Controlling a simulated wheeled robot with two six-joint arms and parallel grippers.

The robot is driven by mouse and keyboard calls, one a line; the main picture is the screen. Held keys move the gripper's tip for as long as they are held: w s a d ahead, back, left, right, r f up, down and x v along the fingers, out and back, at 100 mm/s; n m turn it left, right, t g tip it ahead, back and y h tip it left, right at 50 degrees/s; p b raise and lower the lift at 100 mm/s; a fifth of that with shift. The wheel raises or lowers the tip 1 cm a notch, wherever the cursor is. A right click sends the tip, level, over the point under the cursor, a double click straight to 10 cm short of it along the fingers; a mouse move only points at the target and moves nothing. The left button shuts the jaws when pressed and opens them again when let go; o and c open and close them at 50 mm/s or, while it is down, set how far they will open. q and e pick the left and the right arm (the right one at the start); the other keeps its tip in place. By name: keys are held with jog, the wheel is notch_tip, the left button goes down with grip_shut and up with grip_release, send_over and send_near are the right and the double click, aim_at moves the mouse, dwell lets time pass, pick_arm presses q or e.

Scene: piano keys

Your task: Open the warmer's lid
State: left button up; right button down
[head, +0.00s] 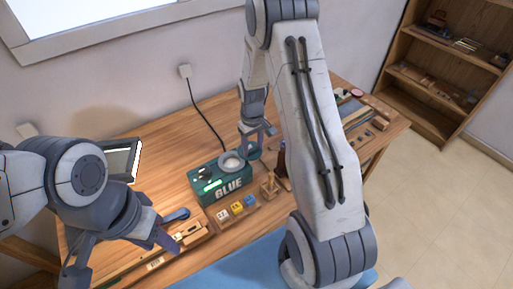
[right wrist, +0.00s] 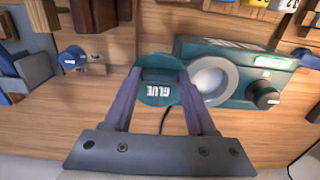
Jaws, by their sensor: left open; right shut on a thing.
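The glue warmer (head: 219,186) is a green box marked GLUE on the wooden bench; it also shows in the right wrist view (right wrist: 240,68). Its round pale pot opening (head: 231,162) is uncovered. The round green lid (right wrist: 160,74), marked GLUE on its tab, lies beside the opening's ring, and I cannot tell whether the two touch. My right gripper (right wrist: 160,88) is shut on the lid, a finger on each side; the arm hides part of this in the head view. My left gripper (head: 163,236) is open and empty over the bench's front left, left of the warmer.
Small coloured blocks (head: 236,208) sit in front of the warmer. A blue-ended tool (head: 177,214) and a wooden tray (head: 189,233) lie by my left gripper. A black cable (head: 204,112) runs from the wall socket behind the warmer. A screen (head: 121,158) stands at the left.

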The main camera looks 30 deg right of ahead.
aim_at(253, 149)
jog(key=shift+w, duration=0.1)
jog(key=shift+c, duration=1)
grip_release()
jog(key=shift+r, duration=0.15)
notch_tip(253, 149, up, 10)
jog(key=b, duration=0.1)
jog(key=shift+r+b, duration=0.15)
jog(key=shift+b, duration=0.2)
